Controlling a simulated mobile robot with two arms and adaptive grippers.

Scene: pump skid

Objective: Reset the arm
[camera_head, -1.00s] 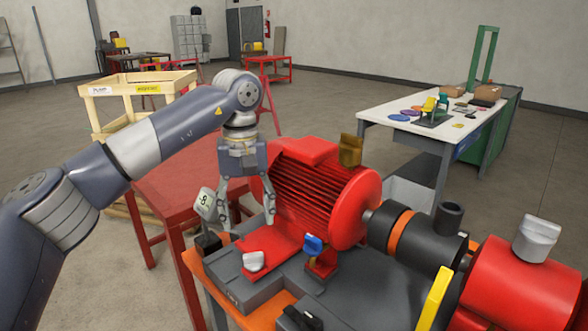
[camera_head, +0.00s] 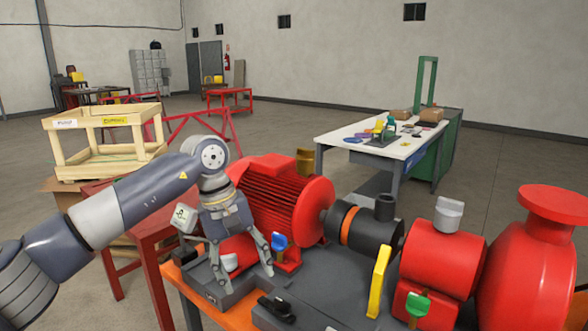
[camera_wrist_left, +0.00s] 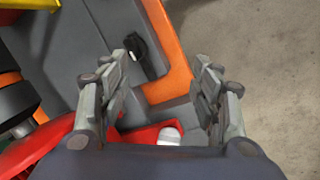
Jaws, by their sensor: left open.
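My left gripper (camera_head: 250,275) is open and empty. It hangs in front of the red motor (camera_head: 280,195), above the grey base of the pump skid (camera_head: 222,292). In the left wrist view its two fingers (camera_wrist_left: 165,95) are apart with nothing between them. Below them are a red plate (camera_wrist_left: 138,136) with a light grey knob (camera_wrist_left: 169,136), the grey base and its orange edge. A blue-handled part (camera_head: 279,241) stands close to the right of the gripper. My right gripper does not show.
A black clamp-like part (camera_head: 276,308) lies on the base near the front. A yellow guard (camera_head: 378,280) and a red pump (camera_head: 535,262) stand right. A small meter (camera_head: 184,217) is left of the gripper. A white workbench (camera_head: 345,142) stands behind, with open floor around it.

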